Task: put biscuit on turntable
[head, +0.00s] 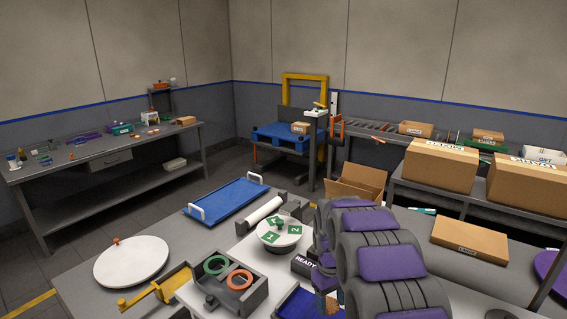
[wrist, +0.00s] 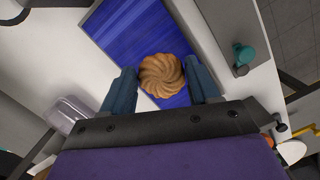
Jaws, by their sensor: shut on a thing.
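A round, swirled golden-brown biscuit (wrist: 163,76) sits between the two dark blue fingers of my gripper (wrist: 162,82) in the wrist view. The gripper is shut on it, above a blue tray (wrist: 125,35). In the head view this blue tray (head: 296,306) is partly hidden at the bottom edge, and my arm covers much of the area beside it. A large white disc (head: 132,262) with a small orange knob lies at the left and looks like a turntable. A smaller white disc (head: 278,238) with green numbered cards stands near the middle; I cannot tell which is the turntable.
A grey fixture (head: 222,292) with a green and an orange ring stands between the discs. A yellow lever piece (head: 155,290) is to its left. A white roller (head: 264,211) and a blue handled tray (head: 228,198) lie behind. An open cardboard box (head: 355,183) stands farther back.

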